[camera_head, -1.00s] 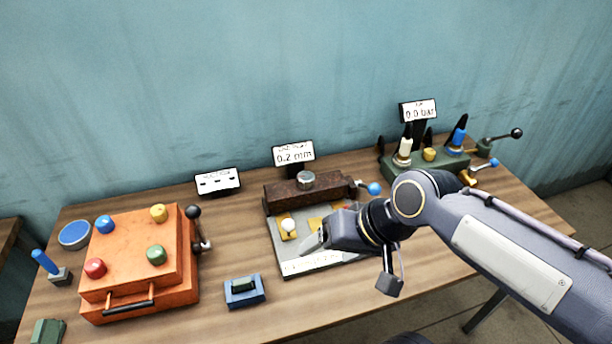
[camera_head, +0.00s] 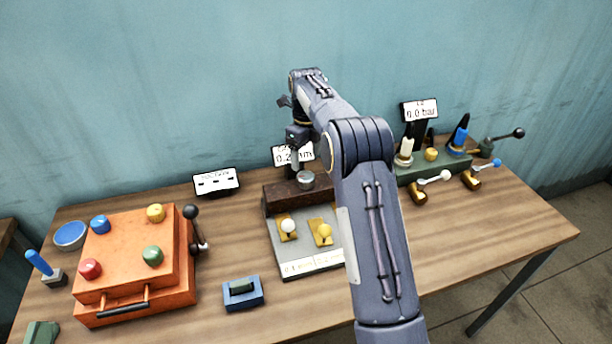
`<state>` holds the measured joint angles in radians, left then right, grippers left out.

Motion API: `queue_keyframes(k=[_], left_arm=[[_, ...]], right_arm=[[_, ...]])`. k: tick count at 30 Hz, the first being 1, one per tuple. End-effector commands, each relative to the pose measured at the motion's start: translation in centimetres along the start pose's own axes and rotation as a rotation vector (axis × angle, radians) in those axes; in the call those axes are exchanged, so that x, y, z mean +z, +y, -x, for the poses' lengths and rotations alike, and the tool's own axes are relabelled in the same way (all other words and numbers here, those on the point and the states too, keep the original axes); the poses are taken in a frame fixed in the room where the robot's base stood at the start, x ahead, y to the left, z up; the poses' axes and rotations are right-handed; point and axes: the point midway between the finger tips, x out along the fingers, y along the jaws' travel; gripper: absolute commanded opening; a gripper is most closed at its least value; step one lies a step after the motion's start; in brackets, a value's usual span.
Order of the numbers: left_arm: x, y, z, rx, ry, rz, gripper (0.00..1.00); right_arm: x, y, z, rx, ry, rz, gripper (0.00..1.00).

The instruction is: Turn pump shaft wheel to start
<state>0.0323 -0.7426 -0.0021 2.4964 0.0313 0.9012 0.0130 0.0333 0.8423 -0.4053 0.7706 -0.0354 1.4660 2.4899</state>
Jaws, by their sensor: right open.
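No part here is plainly labelled as the pump shaft wheel. A round grey metal knob (camera_head: 306,180) sits on top of a dark brown block (camera_head: 283,196) at the middle back of the table. My right gripper (camera_head: 295,165) hangs pointing down just above and behind this knob; its fingers are small and partly blurred, and I see nothing held. I cannot tell whether it touches the knob. A crank with a black ball (camera_head: 518,133) stands at the far right, beside the green valve unit (camera_head: 440,166). My left gripper is not in view.
My right arm covers the block's right end. A grey plate with white (camera_head: 288,226) and yellow (camera_head: 324,232) knobs lies in front. An orange box (camera_head: 135,255) with a black-knobbed side lever is left. A blue switch box (camera_head: 242,293) stands front centre. Displays line the back.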

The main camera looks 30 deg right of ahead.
Motion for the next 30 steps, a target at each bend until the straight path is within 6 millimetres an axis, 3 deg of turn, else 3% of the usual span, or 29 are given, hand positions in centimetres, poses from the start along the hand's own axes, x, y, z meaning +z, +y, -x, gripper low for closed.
queue_keyframes(k=[15, 26, 30], left_arm=[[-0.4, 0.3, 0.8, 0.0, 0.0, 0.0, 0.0], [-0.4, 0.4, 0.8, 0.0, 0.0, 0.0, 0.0], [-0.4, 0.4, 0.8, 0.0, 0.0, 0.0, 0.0]], right_arm=[[0.0, 0.0, -6.8, 0.001, 0.001, -0.005, 0.72], [0.1, 0.0, -7.7, -0.001, -0.001, -0.004, 0.72], [0.1, 0.0, -7.7, 0.0, -0.001, -0.004, 0.56]])
